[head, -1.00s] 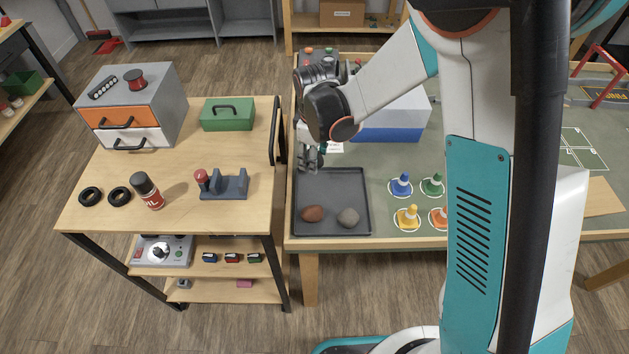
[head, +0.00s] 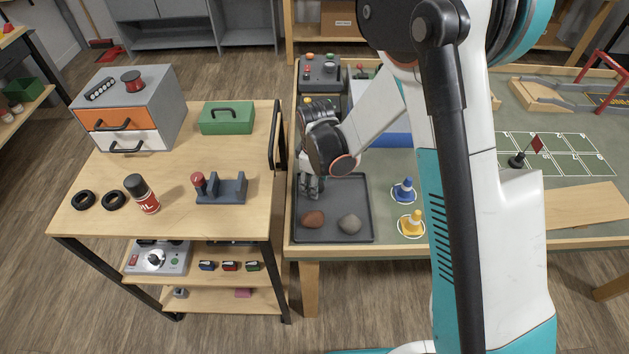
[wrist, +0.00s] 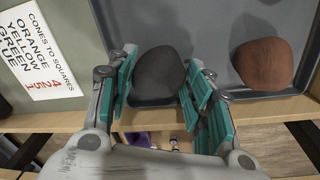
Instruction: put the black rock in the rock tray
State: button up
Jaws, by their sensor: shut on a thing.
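My gripper (head: 311,187) is over the back left part of the dark grey rock tray (head: 372,225), which lies at the left front of the green-topped table. In the wrist view its teal fingers (wrist: 162,80) are shut on the black rock (wrist: 158,72), one finger on each side. In the head view the black rock is hidden by the gripper. Part of the tray (wrist: 215,20) shows behind the rock in the wrist view. How high the rock is above the tray floor is hard to tell.
A red-brown rock (head: 313,219) and a grey rock (head: 349,224) lie in the front of the tray. Blue (head: 404,190) and yellow (head: 410,223) cones stand right of it. A wooden cart (head: 170,225) stands left. A printed card (wrist: 40,45) lies beside the tray.

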jog(key=shift+f, duration=0.15)
jog(key=o, duration=1.2)
jog(key=r+p, duration=0.1)
jog(key=r, duration=0.3)
jog(key=r+p, duration=0.1)
jog(key=r, duration=0.3)
jog(key=s+r+p, duration=0.1)
jog(key=r+p, duration=0.1)
jog(key=r, duration=0.2)
jog(key=shift+r, duration=0.2)
